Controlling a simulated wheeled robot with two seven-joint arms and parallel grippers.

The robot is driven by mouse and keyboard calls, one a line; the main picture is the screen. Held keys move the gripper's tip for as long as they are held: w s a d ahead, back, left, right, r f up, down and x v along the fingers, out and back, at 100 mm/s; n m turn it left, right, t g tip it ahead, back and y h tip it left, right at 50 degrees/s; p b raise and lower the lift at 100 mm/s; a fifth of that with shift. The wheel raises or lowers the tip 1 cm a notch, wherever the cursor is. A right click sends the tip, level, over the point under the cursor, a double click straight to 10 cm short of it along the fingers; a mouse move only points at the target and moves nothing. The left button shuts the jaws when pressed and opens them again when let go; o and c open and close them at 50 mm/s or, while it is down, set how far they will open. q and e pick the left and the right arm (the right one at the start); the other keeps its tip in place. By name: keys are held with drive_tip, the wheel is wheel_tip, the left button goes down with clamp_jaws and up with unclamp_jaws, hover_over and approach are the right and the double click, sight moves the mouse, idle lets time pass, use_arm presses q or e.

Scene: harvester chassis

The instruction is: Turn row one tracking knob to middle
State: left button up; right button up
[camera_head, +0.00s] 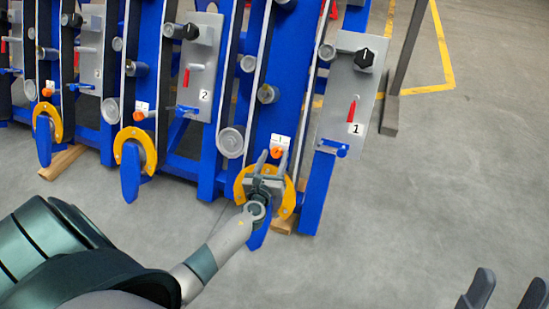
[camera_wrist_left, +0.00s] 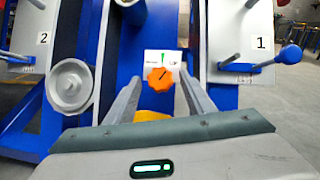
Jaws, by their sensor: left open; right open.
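An orange knob (camera_head: 276,152) sits below a small white label plate (camera_head: 280,141) on the blue frame of row one. In the left wrist view the orange knob (camera_wrist_left: 160,79) is centred between the fingers. Its dark pointer line tilts to the upper right, towards the "UP" lettering; a green mark is at the label's top middle (camera_wrist_left: 163,57). My left gripper (camera_head: 272,157) is open and empty, its fingers spread either side of the knob, apparently not touching it. My right gripper (camera_head: 505,292) is at the lower right corner, open and empty.
Grey plate "1" (camera_head: 341,118) with a black knob (camera_head: 364,58) and red lever (camera_head: 352,108) stands to the right. Plate "2" (camera_head: 195,84) is left. A yellow-orange curved guard (camera_head: 288,203) lies around the left gripper.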

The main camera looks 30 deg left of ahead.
use_arm(q)
drive_tip(key=shift+w+a, duration=0.1)
drive_tip(key=shift+w, duration=0.2)
drive_tip(key=c, duration=1.1)
drive_tip(key=shift+o, duration=0.2)
